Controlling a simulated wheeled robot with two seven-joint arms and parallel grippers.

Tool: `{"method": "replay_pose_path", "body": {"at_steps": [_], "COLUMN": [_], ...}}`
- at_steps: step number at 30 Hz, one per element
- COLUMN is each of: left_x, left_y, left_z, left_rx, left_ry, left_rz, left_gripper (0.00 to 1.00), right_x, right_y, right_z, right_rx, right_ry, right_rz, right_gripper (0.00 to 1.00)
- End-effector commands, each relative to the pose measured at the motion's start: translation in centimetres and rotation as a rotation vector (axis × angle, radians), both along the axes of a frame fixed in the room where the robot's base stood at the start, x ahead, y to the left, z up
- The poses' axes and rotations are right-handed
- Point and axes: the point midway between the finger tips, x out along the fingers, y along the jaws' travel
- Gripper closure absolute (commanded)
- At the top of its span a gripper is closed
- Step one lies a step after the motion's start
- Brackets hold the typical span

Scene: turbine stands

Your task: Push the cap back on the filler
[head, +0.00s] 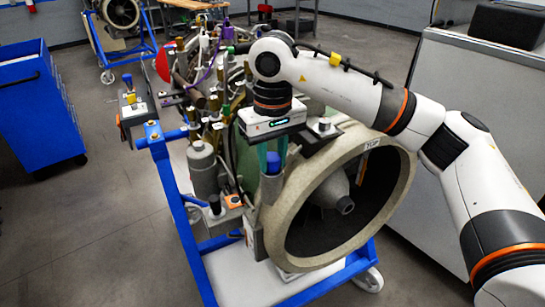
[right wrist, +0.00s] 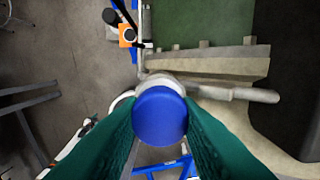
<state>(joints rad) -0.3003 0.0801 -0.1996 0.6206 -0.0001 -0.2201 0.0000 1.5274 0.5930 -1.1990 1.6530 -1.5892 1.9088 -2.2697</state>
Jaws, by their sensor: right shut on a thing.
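The blue cap (right wrist: 160,117) is between the green fingers of my right gripper (right wrist: 160,130), which are shut on its sides. In the head view my right gripper (head: 272,160) points down at the near left of the turbine, with the blue cap (head: 276,162) between its fingers. A pale grey filler neck (right wrist: 160,82) shows just behind the cap in the right wrist view. The cap hides its opening, so I cannot tell whether cap and neck touch. In the head view a grey upright part (head: 270,188) shows below the cap. My left gripper is not in view.
The turbine's large round intake ring (head: 392,190) is close to the right of my gripper. A grey canister (head: 203,170) and an orange-topped part (head: 233,201) are to the left. A blue stand (head: 180,215) carries the turbine. A blue cabinet (head: 40,110) stands far left.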

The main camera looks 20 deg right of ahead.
Motion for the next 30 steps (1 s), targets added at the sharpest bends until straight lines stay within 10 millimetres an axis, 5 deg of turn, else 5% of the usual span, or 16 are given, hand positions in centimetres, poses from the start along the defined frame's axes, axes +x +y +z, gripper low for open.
{"method": "replay_pose_path", "body": {"at_steps": [8,9,13,30], "left_x": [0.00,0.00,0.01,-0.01], "left_y": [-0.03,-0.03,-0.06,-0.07], "left_z": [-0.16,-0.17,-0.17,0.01], "left_rx": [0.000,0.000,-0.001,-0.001], "left_ry": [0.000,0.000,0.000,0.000], "left_rz": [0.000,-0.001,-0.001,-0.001], "left_gripper": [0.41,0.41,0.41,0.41], "right_x": [-0.39,-0.40,-0.36,-0.20], "right_y": [0.14,0.13,0.11,0.04], "right_z": [-1.12,-1.13,-1.10,-0.50], "right_rx": [-0.009,-0.009,-0.009,-0.006], "right_ry": [0.026,0.026,0.024,0.014], "right_rz": [0.008,0.009,0.008,0.004], "right_gripper": [1.00,0.68,0.47,0.38]}}
